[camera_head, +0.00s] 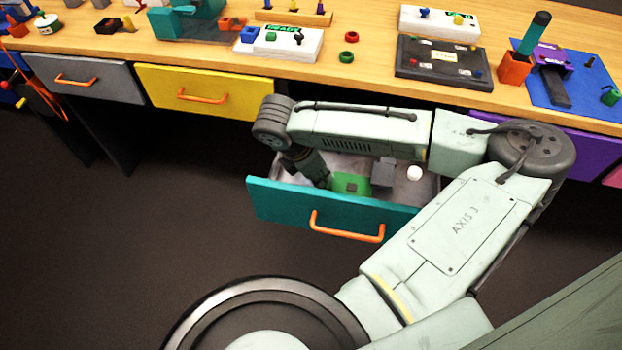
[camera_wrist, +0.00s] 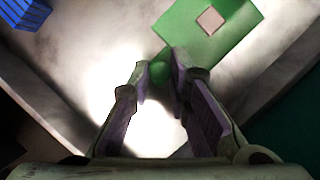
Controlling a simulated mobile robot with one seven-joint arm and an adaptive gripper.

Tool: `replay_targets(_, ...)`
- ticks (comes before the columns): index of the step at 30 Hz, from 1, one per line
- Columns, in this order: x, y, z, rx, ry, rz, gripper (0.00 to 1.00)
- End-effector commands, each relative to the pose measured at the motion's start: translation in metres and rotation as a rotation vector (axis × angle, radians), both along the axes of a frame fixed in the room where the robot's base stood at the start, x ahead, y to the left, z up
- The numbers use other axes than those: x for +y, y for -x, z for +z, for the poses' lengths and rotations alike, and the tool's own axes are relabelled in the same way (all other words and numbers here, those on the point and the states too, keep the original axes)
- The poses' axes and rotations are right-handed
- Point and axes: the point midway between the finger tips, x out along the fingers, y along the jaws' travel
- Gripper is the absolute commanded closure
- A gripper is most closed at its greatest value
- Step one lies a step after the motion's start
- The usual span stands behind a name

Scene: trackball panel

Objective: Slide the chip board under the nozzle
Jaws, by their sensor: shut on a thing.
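The chip board (camera_head: 351,184) is a flat green plate with a small square chip, inside the open teal drawer. It also shows in the wrist view (camera_wrist: 205,38), with a pinkish chip on top and a round green knob (camera_wrist: 158,74) at its near corner. My gripper (camera_head: 326,184) reaches down into the drawer at the board's left side. In the wrist view my gripper (camera_wrist: 160,68) has its fingers closed around the knob. I cannot pick out the nozzle for sure; a teal machine (camera_head: 187,24) stands at the back of the bench, its top cut off.
The teal drawer front (camera_head: 280,203) and walls surround my gripper.

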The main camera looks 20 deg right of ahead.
Motion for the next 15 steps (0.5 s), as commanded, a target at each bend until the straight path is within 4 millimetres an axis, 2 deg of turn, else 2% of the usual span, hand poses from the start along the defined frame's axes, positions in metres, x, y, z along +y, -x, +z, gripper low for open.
replay_targets(1, -0.016, 0.009, 0.002, 0.003, -0.002, -0.013, 1.0)
replay_targets(6, -0.045, 0.029, 0.002, 0.001, 0.0, -0.008, 1.0)
replay_targets(10, -0.055, 0.036, 0.001, 0.002, 0.001, -0.005, 1.0)
replay_targets(15, -0.058, 0.038, 0.0, 0.004, 0.004, -0.004, 1.0)
